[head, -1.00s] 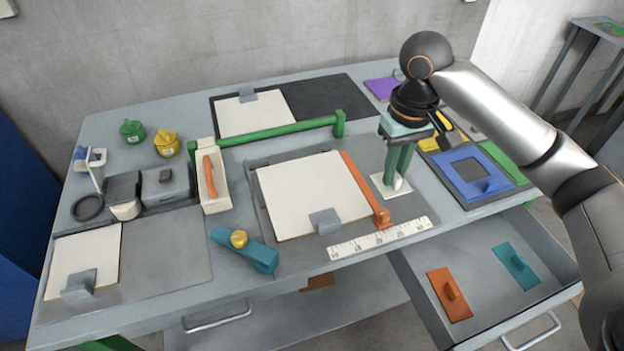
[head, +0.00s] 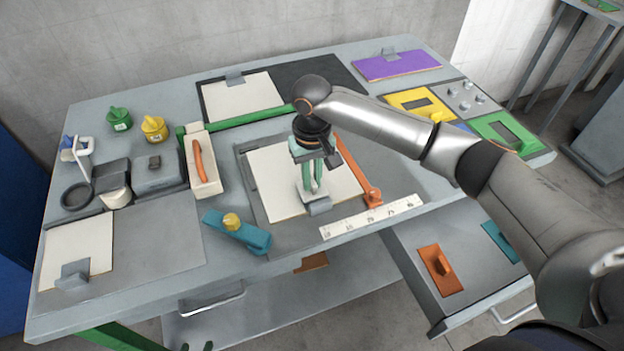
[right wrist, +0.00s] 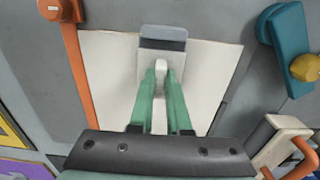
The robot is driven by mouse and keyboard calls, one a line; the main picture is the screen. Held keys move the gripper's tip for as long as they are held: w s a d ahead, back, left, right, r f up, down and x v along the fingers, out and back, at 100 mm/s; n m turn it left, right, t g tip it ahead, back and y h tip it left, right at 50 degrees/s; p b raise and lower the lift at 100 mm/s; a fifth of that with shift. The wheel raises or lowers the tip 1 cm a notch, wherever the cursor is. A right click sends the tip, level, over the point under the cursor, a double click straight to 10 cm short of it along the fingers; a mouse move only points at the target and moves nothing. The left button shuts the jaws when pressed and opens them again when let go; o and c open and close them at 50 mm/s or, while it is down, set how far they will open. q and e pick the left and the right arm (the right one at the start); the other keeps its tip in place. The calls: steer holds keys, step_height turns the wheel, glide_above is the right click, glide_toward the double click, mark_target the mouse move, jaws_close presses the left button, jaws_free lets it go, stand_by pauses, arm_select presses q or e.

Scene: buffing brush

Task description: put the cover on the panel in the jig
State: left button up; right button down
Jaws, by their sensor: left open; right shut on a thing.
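The cream panel (head: 277,196) lies in the grey jig (head: 250,165) mid-table, an orange bar along its right edge. My right gripper (head: 313,180) is over the panel, shut on a small white cover (head: 304,196) by its handle. The right wrist view shows the white cover (right wrist: 163,75) between the green fingers (right wrist: 160,100), above the panel (right wrist: 110,75). A grey clip (right wrist: 162,45) is at the panel's edge beyond it. I cannot tell whether the cover touches the panel. My left gripper (head: 196,346) shows only two fingertips, apart, at the bottom edge.
The orange bar (head: 358,172) and a white ruler (head: 372,216) border the jig. A teal clamp with yellow knob (head: 237,231) and a white bin (head: 203,170) stand left. Coloured plates, including a purple one (head: 397,64), lie right. An open drawer (head: 478,270) juts out in front.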

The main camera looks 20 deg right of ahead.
mark_target(312, 180)
steer(key=shift+f, duration=0.4)
steer(key=c, duration=0.9)
jaws_free()
steer(key=shift+f, duration=0.1)
step_height(312, 180, up, 12)
steer(key=shift+r, duration=0.15)
